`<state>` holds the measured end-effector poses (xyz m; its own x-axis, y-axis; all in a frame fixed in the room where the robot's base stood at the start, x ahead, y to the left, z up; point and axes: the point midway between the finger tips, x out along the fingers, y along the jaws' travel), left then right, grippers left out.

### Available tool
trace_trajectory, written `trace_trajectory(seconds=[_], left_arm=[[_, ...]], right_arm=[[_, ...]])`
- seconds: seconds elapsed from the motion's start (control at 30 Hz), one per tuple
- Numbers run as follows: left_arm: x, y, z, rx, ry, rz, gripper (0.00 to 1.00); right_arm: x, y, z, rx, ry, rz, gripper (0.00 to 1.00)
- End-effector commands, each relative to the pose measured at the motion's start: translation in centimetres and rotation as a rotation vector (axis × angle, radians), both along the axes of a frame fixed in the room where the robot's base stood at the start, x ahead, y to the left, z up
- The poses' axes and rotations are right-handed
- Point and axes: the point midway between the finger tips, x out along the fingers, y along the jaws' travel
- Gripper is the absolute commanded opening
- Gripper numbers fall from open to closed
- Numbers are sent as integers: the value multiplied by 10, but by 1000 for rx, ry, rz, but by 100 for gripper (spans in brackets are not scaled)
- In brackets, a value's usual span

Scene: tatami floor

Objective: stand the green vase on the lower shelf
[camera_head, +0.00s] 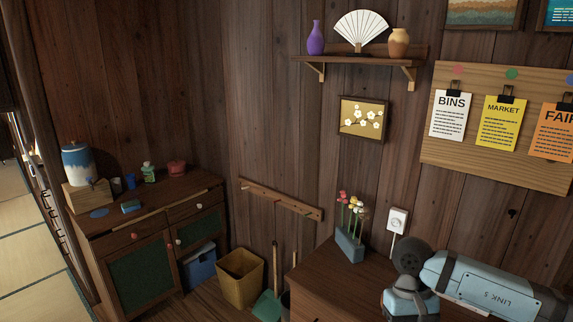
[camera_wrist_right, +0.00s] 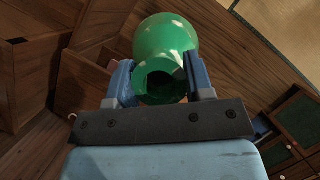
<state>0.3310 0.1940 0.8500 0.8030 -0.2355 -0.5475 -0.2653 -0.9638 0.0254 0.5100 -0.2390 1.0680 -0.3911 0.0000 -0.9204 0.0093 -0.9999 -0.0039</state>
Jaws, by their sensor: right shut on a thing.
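The green vase (camera_wrist_right: 167,38) shows in the right wrist view, with its round body away from the wrist and its dark open mouth facing the camera. My right gripper (camera_wrist_right: 162,82) is shut on its neck, one finger on each side. The vase is not visible in the head view. There, one wall shelf (camera_head: 345,61) carries a purple vase (camera_head: 316,38), a white fan (camera_head: 361,29) and a tan vase (camera_head: 398,42). I cannot tell which shelf is the lower one. My left gripper is not in view.
A cabinet (camera_head: 135,232) with a jar and small items stands at left. A yellow bin (camera_head: 241,277) is on the floor. A wooden dresser (camera_head: 335,283) holds a flower planter (camera_head: 349,244) near my right arm. Open wooden compartments (camera_wrist_right: 30,80) show in the wrist view.

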Motion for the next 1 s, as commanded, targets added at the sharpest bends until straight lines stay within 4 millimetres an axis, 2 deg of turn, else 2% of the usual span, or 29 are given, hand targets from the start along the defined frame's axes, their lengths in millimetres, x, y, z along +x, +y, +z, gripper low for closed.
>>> trace_trajectory(seconds=[0.03,0.23,1.0], left_arm=[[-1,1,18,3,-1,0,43],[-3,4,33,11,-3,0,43],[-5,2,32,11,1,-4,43]], right_arm=[[-7,0,20,1,1,1,0],[-20,-2,38,-1,-7,-8,0],[-23,-3,39,-3,-10,-10,0]])
